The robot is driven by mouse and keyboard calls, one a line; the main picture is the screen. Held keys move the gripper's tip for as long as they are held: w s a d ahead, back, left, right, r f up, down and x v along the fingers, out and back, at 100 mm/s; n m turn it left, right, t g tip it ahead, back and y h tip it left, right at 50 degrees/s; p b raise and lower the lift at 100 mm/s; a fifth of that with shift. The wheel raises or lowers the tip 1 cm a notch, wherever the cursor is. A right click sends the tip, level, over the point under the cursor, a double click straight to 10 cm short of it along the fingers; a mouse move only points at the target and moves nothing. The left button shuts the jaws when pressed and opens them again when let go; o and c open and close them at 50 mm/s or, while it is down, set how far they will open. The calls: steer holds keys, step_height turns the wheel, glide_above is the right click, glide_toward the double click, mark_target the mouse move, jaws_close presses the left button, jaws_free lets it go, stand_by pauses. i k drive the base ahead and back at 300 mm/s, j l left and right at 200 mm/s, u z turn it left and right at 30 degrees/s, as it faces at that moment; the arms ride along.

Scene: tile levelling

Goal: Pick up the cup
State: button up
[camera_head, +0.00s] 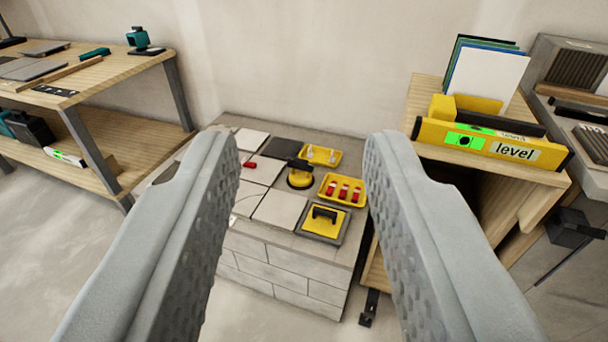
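No drinking cup shows. A round yellow tool with a black handle (300,175), which looks like a suction cup, stands on the tiled block (290,248) in the middle of the view. My gripper (300,150) is open, with its two grey fingers wide apart in the foreground. The round tool shows in the gap between the fingertips, well beyond them and lower down. Nothing is between the fingers. The fingers hide parts of the block's left and right sides.
Near the round tool are a yellow tray of red pieces (342,190), a yellow tray of pale pieces (322,155) and a yellow square plate with a black handle (324,222). A wooden shelf (545,192) with a yellow level (490,143) stands right, a workbench (120,72) left.

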mark_target(301, 179)
steer(key=z, duration=1.4)
steer(key=u, duration=1.55)
steer(key=i+j, duration=0.15)
steer(key=i, duration=0.35)
steer(key=i+j, duration=0.1)
steer(key=i, duration=0.35)
steer(key=z, duration=0.05)
